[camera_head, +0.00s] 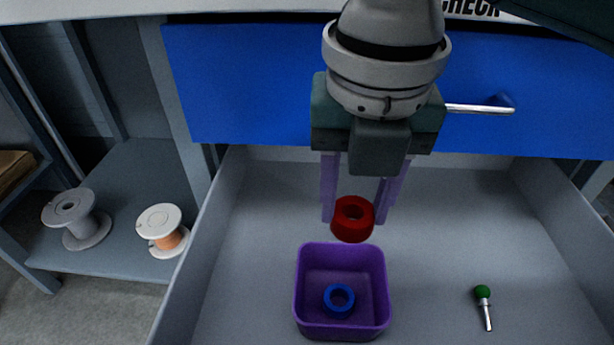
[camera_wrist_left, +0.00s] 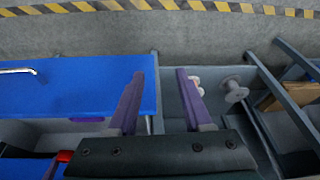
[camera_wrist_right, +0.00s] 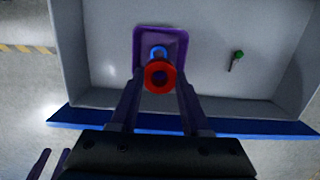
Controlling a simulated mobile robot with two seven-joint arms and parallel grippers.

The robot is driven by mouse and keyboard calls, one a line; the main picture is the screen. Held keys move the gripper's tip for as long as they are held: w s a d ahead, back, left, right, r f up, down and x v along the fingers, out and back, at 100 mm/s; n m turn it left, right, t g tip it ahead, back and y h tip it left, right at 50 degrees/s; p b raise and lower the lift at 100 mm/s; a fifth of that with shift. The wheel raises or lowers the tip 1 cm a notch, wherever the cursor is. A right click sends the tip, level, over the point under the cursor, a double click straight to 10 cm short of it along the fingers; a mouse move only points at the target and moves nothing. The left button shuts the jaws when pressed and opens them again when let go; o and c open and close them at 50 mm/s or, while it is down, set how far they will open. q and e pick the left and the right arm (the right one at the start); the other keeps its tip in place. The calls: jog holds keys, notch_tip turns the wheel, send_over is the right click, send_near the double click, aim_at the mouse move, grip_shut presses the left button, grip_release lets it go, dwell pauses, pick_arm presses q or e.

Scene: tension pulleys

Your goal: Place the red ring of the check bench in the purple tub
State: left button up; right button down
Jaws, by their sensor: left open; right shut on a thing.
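The red ring (camera_head: 352,219) is held between the purple fingers of my right gripper (camera_head: 356,205), which is shut on it. The ring is above the open drawer, just behind the purple tub (camera_head: 342,258) in the head view. In the right wrist view the red ring (camera_wrist_right: 160,76) shows between the fingertips, overlapping the near part of the tub (camera_wrist_right: 176,33). A blue ring (camera_head: 339,300) lies inside the tub. My left gripper (camera_wrist_left: 160,85) is open and empty in the left wrist view, over the floor and the bench's side; it does not show in the head view.
The tub stands in a grey open drawer (camera_head: 440,220) below a blue drawer front with a metal handle (camera_head: 480,109). A green-headed pin (camera_head: 483,292) lies at the drawer's right. Two spools (camera_head: 77,219) (camera_head: 163,230) stand on the shelf at left.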

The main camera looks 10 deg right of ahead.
notch_tip(320, 180, down, 14)
jog(key=b, duration=0.5)
jog(key=shift+r+b, duration=0.2)
jog(key=shift+b, duration=0.15)
jog(key=shift+f, duration=0.15)
jog(key=shift+f, duration=0.45)
